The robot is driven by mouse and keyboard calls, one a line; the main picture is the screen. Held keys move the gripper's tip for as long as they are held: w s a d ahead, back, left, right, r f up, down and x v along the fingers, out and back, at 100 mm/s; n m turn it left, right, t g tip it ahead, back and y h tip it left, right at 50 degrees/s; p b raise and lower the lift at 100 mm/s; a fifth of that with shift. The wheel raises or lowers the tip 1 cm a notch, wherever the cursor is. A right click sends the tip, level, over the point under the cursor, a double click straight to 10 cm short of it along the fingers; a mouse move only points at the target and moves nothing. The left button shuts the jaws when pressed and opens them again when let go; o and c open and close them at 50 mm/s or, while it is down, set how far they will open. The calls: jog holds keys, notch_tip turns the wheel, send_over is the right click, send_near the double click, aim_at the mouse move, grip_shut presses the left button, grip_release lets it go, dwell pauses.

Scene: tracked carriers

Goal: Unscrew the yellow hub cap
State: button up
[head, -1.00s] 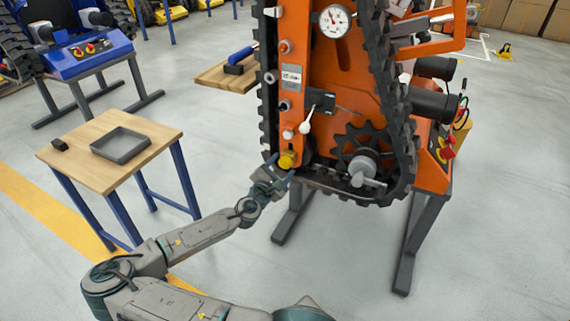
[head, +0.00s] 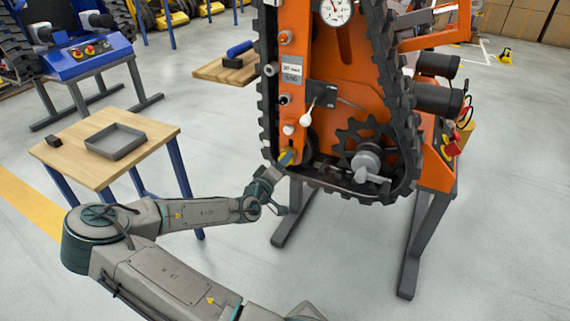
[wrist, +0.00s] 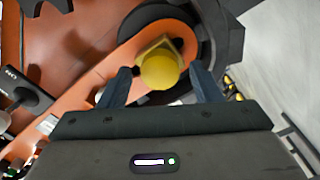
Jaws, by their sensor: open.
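The yellow hub cap (wrist: 159,70) sits at the lower end of the orange track frame, with a squared yellow part behind its round front. In the head view the cap (head: 286,157) is partly hidden by my gripper (head: 280,170). In the wrist view my gripper (wrist: 160,84) is open, with its two blue-grey fingers on either side of the cap. Gaps show between the fingers and the cap. I cannot tell how far the fingertips reach along it.
The orange carrier (head: 345,85) with its black track stands on grey legs. A lever with a white knob (head: 305,120) is above the cap. A black sprocket (head: 365,150) is to the right. A wooden table (head: 75,150) with a grey tray (head: 115,153) stands left.

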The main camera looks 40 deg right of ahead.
jog(key=m+b, duration=0.6)
jog(key=m, duration=0.6)
dwell(0.3)
jog(key=c, duration=0.9)
jog(key=shift+o, duration=0.2)
jog(key=shift+r+n+p, duration=0.3)
jog(key=shift+n+p, duration=0.6)
jog(key=shift+p, duration=0.15)
jog(key=n+p, duration=0.3)
jog(key=shift+n, duration=0.4)
jog(key=shift+c, duration=0.5)
jog(key=shift+f+n+p, duration=0.15)
jog(key=shift+n+p, duration=0.5)
jog(key=shift+n, duration=0.4)
jog(key=shift+f+n+p, duration=0.15)
jog(key=shift+n+p, duration=0.45)
jog(key=shift+n, duration=0.45)
